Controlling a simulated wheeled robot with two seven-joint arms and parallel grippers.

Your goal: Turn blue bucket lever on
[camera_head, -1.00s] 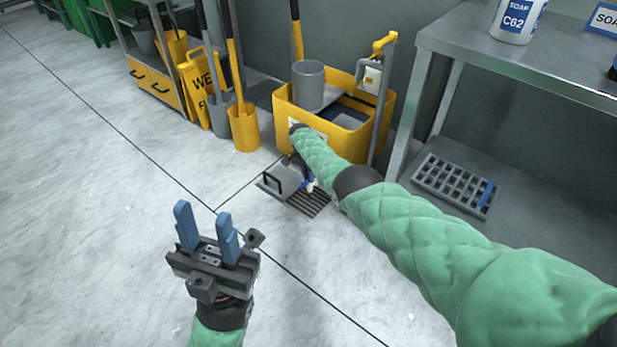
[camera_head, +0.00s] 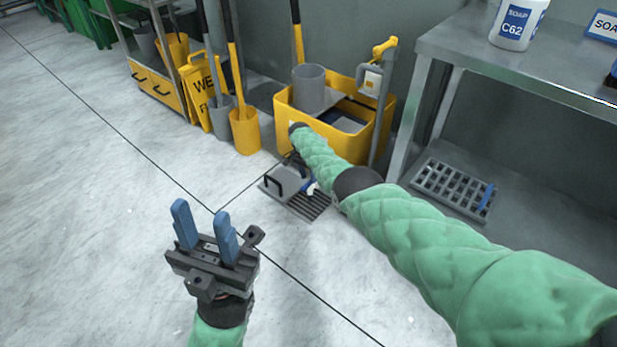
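No blue bucket can be made out. A yellow mop bucket (camera_head: 356,142) stands by the wall, and a yellow handle (camera_head: 384,47) tops a grey post at its right. A grey box-like piece (camera_head: 284,184) with a black handle lies on the floor grate in front of it. My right arm reaches to that spot. My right gripper (camera_head: 309,186) is mostly hidden by the arm; only small blue and dark parts show beside the grey piece, and contact is unclear. My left gripper (camera_head: 202,229) is open and empty over bare floor, blue fingers apart.
A metal table (camera_head: 545,75) with a white soap jug (camera_head: 517,22) stands at right, with a grey slotted tray (camera_head: 453,188) beneath. A yellow wet-floor sign (camera_head: 197,92), smaller buckets and a shelf stand at back left. The left floor is clear.

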